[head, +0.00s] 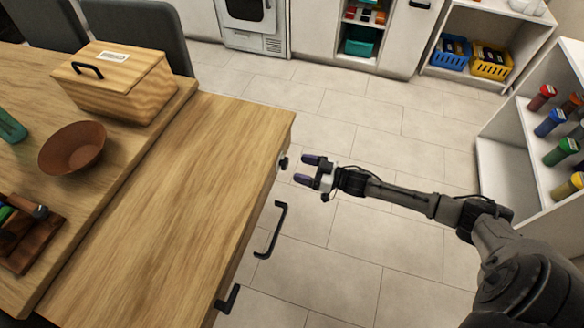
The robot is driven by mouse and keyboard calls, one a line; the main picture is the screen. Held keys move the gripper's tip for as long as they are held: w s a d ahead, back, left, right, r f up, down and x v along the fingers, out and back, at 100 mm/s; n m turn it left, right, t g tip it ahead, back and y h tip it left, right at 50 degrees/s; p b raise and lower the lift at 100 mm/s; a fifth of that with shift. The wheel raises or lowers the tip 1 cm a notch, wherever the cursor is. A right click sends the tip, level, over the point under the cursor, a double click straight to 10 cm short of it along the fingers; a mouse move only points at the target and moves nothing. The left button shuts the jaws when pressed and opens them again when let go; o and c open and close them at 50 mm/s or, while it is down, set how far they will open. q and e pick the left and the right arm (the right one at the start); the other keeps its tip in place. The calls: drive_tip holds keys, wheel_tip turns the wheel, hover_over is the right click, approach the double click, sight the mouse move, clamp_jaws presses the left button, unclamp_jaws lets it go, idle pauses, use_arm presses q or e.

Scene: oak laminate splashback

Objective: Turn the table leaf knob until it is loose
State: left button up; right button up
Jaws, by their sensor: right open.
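The table leaf knob (283,163) is a small dark knob on the right end face of the wooden table leaf (190,180), near its far corner. My right gripper (305,169) comes in from the right, with its two dark purple fingertips pointing left at the knob. It is open, with a gap between the fingers. The fingertips look a short way to the right of the knob, apart from it. My left gripper is not in view.
Two black handles (272,230) stick out from the table's side below the knob. A wooden box (115,85), a brown bowl (72,149) and a dark tray stand on the raised tabletop at left. A shelf (510,165) with several bottles is at right. The floor between is clear.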

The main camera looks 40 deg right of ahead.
sight(287, 164)
drive_tip(key=shift+b+x, duration=0.5)
drive_tip(key=shift+x, duration=1.45)
drive_tip(key=c, duration=0.9)
